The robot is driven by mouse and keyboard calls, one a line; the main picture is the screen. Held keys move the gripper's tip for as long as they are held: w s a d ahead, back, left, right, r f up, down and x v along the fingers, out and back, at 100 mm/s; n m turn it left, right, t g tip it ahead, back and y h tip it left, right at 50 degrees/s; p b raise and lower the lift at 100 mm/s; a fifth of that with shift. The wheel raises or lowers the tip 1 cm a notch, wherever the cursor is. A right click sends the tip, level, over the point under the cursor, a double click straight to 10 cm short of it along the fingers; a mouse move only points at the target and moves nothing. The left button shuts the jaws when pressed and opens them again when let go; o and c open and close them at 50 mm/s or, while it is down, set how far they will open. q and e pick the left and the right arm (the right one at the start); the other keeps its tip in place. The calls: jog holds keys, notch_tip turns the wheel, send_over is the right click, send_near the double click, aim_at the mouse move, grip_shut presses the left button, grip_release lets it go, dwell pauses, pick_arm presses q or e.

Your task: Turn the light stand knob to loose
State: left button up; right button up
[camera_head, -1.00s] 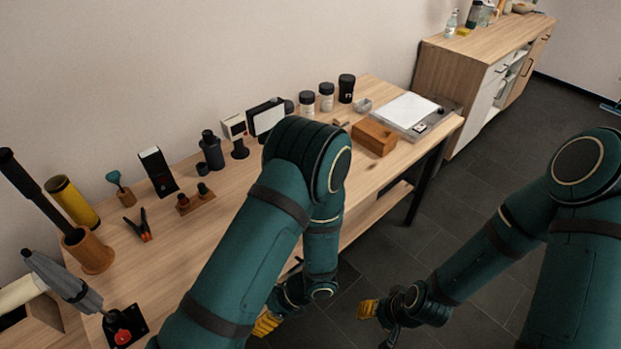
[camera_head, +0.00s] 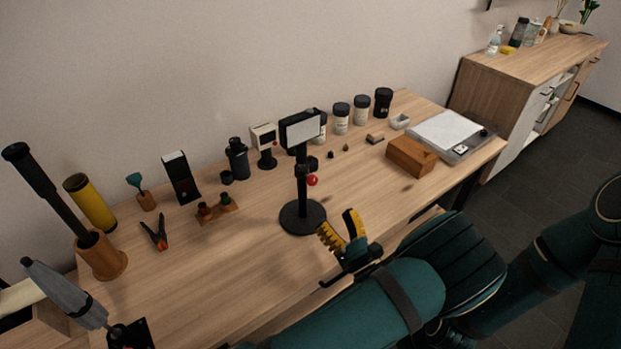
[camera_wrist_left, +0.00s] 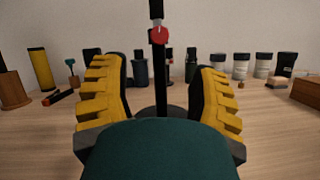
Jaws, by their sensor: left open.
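The light stand (camera_head: 302,190) stands upright on the table, with a round black base, a black pole and a white rectangular light panel (camera_head: 303,131) on top. Its red knob (camera_head: 312,180) is on the pole at mid height. My left gripper (camera_head: 338,231) is open and empty, just in front and to the right of the stand's base. In the left wrist view the pole and the red knob (camera_wrist_left: 159,35) show between the two yellow fingers, farther off and above the fingertips. The gripper does not touch the stand. My right gripper is not in view.
Bottles, a small white device (camera_head: 264,138) and several lidded jars (camera_head: 361,110) line the back. A wooden box (camera_head: 411,156) and a white-topped board (camera_head: 447,131) sit at the right. A clamp (camera_head: 156,234) lies left.

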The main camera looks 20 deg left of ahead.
aim_at(314, 183)
pick_arm(q)
jog(key=p+x, duration=0.1)
jog(key=x, duration=1.1)
jog(key=shift+s, duration=0.1)
jog(key=shift+c, duration=0.4)
jog(key=shift+f, duration=0.1)
grip_shut()
